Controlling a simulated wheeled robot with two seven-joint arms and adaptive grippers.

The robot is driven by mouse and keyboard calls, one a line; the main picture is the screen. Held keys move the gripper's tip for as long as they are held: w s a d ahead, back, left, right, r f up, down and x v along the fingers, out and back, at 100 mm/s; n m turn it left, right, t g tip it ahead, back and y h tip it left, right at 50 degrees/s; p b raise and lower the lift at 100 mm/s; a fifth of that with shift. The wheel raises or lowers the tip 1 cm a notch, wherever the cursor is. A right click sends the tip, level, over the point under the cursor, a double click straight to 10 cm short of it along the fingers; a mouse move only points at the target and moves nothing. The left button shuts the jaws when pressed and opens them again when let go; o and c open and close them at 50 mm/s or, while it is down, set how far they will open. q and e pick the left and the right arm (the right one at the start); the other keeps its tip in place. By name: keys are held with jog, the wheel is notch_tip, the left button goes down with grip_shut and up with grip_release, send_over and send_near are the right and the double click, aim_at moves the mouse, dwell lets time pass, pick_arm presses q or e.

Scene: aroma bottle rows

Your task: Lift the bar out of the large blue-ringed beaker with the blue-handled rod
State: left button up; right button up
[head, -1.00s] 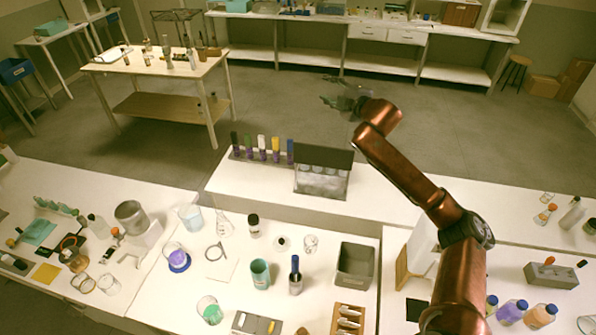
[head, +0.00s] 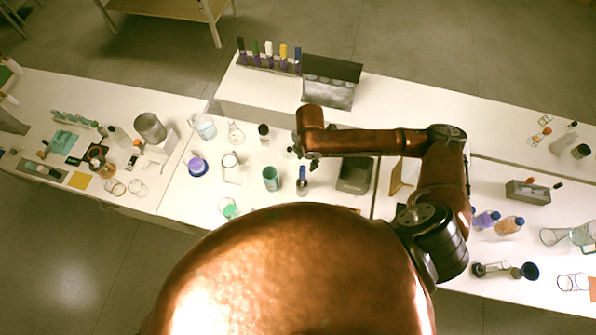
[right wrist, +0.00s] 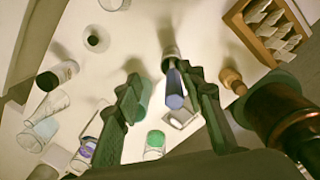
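The blue-handled rod (head: 302,173) stands upright in a small holder in the head view; in the right wrist view its blue handle (right wrist: 174,92) points at the camera. My right gripper (right wrist: 164,80) is open, with the handle between its spread fingers, closer to the right-hand finger. In the head view the right gripper (head: 297,154) is small and dark, just above the rod. A large clear beaker (head: 204,127) with pale blue contents stands at the back left. A smaller purple vessel (head: 195,160) has a blue ring at its base. No bar is discernible. My left gripper is out of view.
A green-filled beaker (head: 228,210) is near the front edge. A wooden rack (right wrist: 266,30) and a wooden-topped item (right wrist: 232,80) are near my right gripper.

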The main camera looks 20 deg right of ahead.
aim_at(303, 169)
jog(key=shift+s+a+f+n+g, duration=0.15)
jog(key=shift+s+a+f+n, duration=0.1)
jog(key=shift+s+a, duration=0.35)
jog(key=shift+s+a+f+n+g, duration=0.15)
jog(key=shift+s+a+f, duration=0.1)
jog(key=shift+s+a, duration=0.35)
jog(key=shift+f, duration=0.95)
jog(key=f, duration=0.2)
jog(key=f+p, duration=0.1)
jog(key=f, duration=0.2)
jog(key=shift+w+f, duration=0.2)
jog(key=shift+f, duration=0.1)
jog(key=shift+c, duration=0.3)
grip_shut()
